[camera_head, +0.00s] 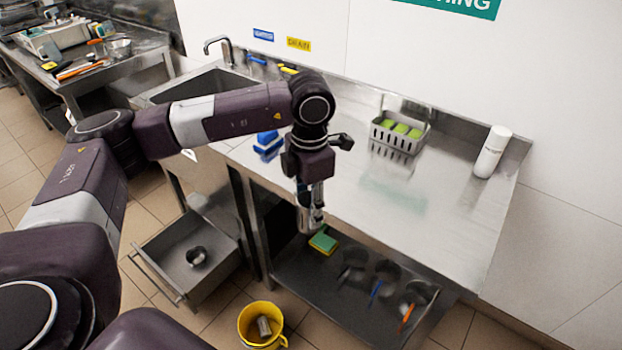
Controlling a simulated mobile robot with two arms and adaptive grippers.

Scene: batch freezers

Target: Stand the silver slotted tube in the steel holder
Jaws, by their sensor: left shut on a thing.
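My left gripper (311,208) hangs pointing down in front of the steel counter's front edge, above the lower shelf. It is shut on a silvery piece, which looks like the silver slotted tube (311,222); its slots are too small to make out. A round steel cup (197,256), possibly the steel holder, sits in the open drawer to the lower left, apart from the gripper. I cannot tell which is the task's holder. My right gripper is not in view.
A yellow bucket (244,324) with a grey cylinder inside stands on the floor. The drawer (158,248) juts out. A green and yellow sponge (323,242) lies on the shelf. A basket (398,138) of green pieces and a white bottle (491,152) stand on the counter.

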